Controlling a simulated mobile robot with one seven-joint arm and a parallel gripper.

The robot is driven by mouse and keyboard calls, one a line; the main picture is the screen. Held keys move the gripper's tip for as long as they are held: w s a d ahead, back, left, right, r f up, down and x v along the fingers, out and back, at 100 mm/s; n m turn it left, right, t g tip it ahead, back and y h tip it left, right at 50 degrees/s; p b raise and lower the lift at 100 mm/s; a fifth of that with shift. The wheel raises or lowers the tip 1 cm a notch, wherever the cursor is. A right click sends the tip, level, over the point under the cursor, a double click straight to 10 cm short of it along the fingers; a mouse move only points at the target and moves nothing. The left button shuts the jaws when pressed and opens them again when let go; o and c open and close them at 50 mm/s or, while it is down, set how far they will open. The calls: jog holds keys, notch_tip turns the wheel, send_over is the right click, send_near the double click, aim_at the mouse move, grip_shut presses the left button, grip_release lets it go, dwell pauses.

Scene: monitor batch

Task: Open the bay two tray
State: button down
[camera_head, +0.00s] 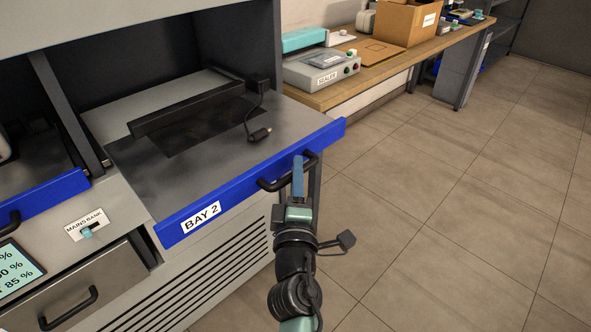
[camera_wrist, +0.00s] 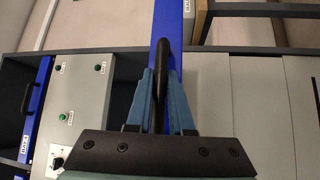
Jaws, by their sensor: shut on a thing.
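The bay two tray (camera_head: 262,127) is grey with a blue front (camera_head: 243,188) labelled BAY 2. It is pulled out of its dark bay, and its front stands out beyond the cabinet face. A black handle (camera_head: 287,171) is fixed near the right end of the blue front. My gripper (camera_head: 298,175) is at this handle, its blue fingers shut around the bar. In the wrist view, the fingers of my gripper (camera_wrist: 161,88) lie on either side of the black handle (camera_wrist: 161,70), against the blue front (camera_wrist: 171,20). A black cable with a plug (camera_head: 260,134) lies on the tray.
Another blue-fronted tray (camera_head: 42,194) is at the left. Below are a MAINS BANK switch (camera_head: 87,231), a display (camera_head: 15,275) and a grey drawer (camera_head: 85,290). A wooden bench (camera_head: 375,72) with a sealer (camera_head: 322,72) and a cardboard box (camera_head: 408,20) stands behind. The tiled floor at right is clear.

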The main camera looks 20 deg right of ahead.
jog(key=c, duration=1.1)
grip_release()
jog(key=shift+s+a, duration=0.1)
jog(key=shift+v, duration=6.35)
